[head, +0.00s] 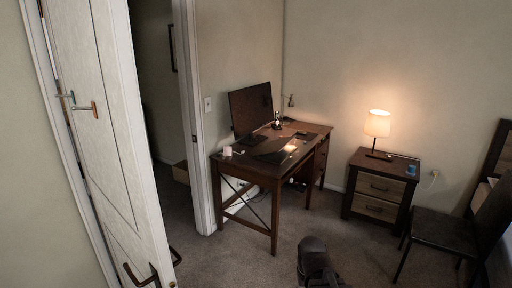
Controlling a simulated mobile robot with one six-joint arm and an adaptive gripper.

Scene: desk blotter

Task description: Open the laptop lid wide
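A dark, thin, flat shape that looks like the laptop (275,147) lies on the wooden desk (262,171), in front of the monitor. Its lid seems low over its base, but it is too small and dark to tell the angle. The desk stands across the room against the back wall. A dark rounded part, probably of my own arm, shows at the bottom centre, well short of the desk. No gripper fingers can be made out.
A monitor (251,109), a small desk lamp (291,101) and a white cup (227,151) stand on the desk. An open door (105,130) is at left. A nightstand (380,187) with a lit lamp (377,124) and a chair (450,228) are at right. Carpet before the desk is clear.

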